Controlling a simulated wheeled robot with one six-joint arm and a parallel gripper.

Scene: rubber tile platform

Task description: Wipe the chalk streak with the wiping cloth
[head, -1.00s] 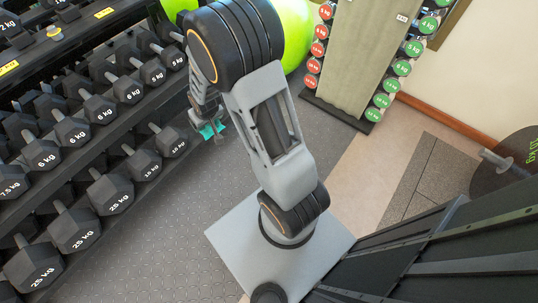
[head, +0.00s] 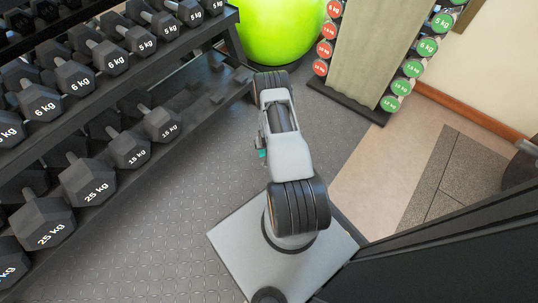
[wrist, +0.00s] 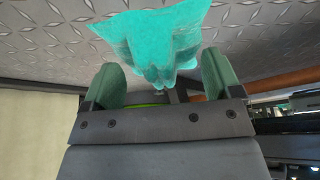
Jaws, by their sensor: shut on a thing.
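The wiping cloth (wrist: 150,35) is teal, thin and crumpled. In the wrist view it hangs out past the two green fingers of my gripper (wrist: 162,72), bunched between them. My gripper is shut on the cloth, which is over the patterned grey floor. I cannot tell whether the cloth touches the floor. In the head view only a small teal bit of the cloth (head: 262,153) shows at the left side of my arm, and the arm hides most of the gripper. I see no chalk streak in either view.
A dumbbell rack (head: 95,190) fills the left. A green exercise ball (head: 280,28) is at the back, beside a stand of small weights (head: 372,50). A dark panel (head: 450,245) is at the lower right. The grey tile floor (head: 165,225) between rack and arm is clear.

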